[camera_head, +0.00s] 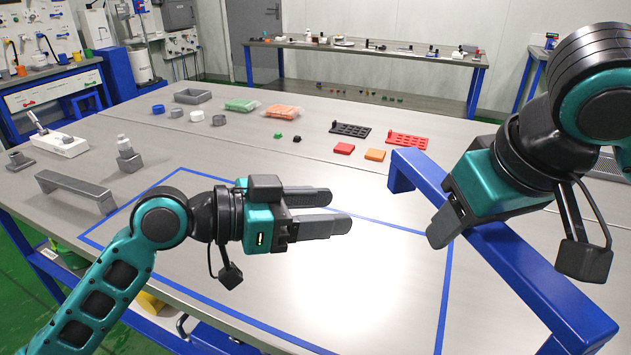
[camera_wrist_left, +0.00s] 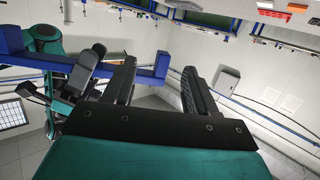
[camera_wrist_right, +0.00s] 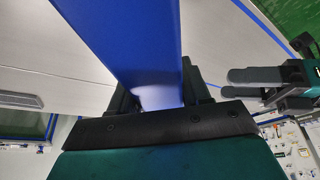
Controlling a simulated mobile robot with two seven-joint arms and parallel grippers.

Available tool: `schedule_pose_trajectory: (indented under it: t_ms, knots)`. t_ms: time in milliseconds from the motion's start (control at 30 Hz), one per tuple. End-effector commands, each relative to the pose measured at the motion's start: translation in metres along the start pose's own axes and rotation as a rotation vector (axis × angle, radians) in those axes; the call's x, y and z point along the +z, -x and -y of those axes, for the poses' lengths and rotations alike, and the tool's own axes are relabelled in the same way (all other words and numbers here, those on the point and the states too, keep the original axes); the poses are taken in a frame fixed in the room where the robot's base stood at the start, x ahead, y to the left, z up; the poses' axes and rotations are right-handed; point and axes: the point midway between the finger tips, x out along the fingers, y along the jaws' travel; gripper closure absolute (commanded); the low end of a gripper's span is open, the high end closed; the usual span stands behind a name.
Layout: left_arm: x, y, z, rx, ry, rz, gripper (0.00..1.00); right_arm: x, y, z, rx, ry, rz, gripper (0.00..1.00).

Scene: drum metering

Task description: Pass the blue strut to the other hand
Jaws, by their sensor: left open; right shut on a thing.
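The blue strut (camera_head: 520,258) is a long bar with a short leg at each end. It slants through the head view from upper middle to lower right. My right gripper (camera_head: 447,222) is shut on the middle of the strut, and the right wrist view shows the strut (camera_wrist_right: 125,40) between its fingers. My left gripper (camera_head: 340,210) is open and empty, left of the strut and apart from it, with fingers pointing right. In the left wrist view the strut (camera_wrist_left: 150,76) runs behind the open fingers (camera_wrist_left: 160,85). The strut's stretch under my right gripper is hidden.
A blue tape outline (camera_head: 190,268) marks the table's front area, which is clear inside. A grey bracket (camera_head: 75,187) stands at left. Red and black trays (camera_head: 407,140), an orange block (camera_head: 375,155) and several small parts lie farther back.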

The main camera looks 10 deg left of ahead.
Motion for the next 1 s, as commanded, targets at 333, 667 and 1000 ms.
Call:
schedule_pose_trajectory:
  t_ms: [333, 667, 1000]
  knots:
    - [-0.036, -0.004, 0.013, -0.027, -0.035, -0.069, 0.43, -0.001, 0.001, 0.0, 0.0, 0.0, -0.003, 1.0]
    - [-0.04, -0.066, 0.014, -0.026, -0.032, -0.067, 0.43, -0.001, 0.001, 0.0, 0.0, 0.0, -0.003, 1.0]
    - [-0.042, -0.107, 0.015, -0.027, -0.035, -0.064, 0.43, -0.001, 0.001, 0.0, 0.0, 0.0, -0.003, 1.0]
